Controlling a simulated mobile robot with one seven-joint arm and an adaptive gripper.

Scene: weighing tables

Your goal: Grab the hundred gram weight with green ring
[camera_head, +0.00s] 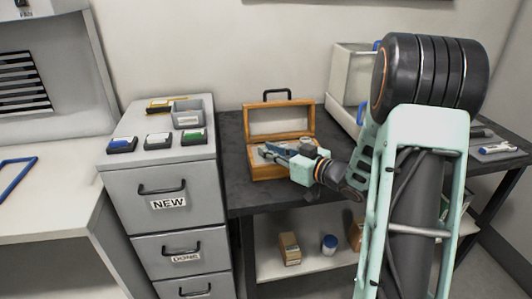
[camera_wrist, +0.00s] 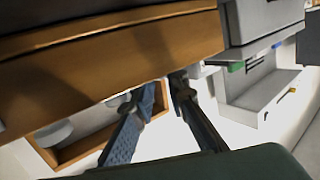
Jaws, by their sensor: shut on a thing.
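An open wooden box (camera_head: 269,172) stands on the dark table with its lid raised. My gripper (camera_head: 266,151) reaches into it from the right, low over its inside. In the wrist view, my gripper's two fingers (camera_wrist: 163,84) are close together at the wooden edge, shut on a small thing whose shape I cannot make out. A round grey weight (camera_wrist: 55,132) lies in a compartment of the box; a round grey top (camera_head: 306,141) also shows behind my gripper in the head view. I cannot see a green ring on either.
A pale balance case (camera_head: 345,75) stands behind my arm. A small box (camera_head: 290,248) and blue-capped jar (camera_head: 329,245) sit on the lower shelf.

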